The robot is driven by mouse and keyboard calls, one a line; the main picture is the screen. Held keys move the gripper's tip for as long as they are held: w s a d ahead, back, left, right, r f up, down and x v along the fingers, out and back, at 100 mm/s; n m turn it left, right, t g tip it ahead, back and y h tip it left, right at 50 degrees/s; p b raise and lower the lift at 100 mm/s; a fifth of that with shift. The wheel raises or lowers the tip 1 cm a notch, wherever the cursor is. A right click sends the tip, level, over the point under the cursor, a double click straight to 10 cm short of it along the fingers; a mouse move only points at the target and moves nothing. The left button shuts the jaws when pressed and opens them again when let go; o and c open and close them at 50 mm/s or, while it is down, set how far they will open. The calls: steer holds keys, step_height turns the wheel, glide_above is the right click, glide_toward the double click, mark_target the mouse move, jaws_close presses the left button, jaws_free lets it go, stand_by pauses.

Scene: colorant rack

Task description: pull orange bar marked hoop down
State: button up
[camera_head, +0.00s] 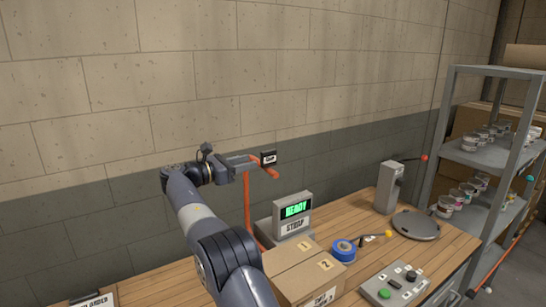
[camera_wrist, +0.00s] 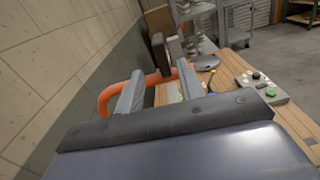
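The orange bar (camera_head: 247,206) rises upright behind the strap machine and bends over at the top. Its short top end carries a black tag (camera_head: 268,158), whose lettering is too small to read. My gripper (camera_head: 246,161) is at the height of this bent top. In the wrist view the orange bar (camera_wrist: 104,101) curves in from the left and crosses near the fingertips of my gripper (camera_wrist: 158,82). The two fingers stand wide apart, so the gripper is open. I cannot tell whether they touch the bar. The tag's dark back (camera_wrist: 161,52) shows beyond the fingers.
The strap machine (camera_head: 293,222) shows a green "READY" screen. A shelf (camera_head: 480,155) stands right; the wall is behind.

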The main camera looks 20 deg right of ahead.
mark_target(276, 155)
steer(key=d, duration=0.3)
steer(key=w+d+p, duration=0.1)
steer(key=d, duration=0.2)
steer(key=d+p, duration=0.1)
steer(key=d, duration=0.3)
steer(key=shift+w+d, duration=0.1)
steer(key=shift+w, duration=0.3)
steer(key=shift+c, duration=0.2)
steer(key=shift+r, duration=0.1)
jaws_close()
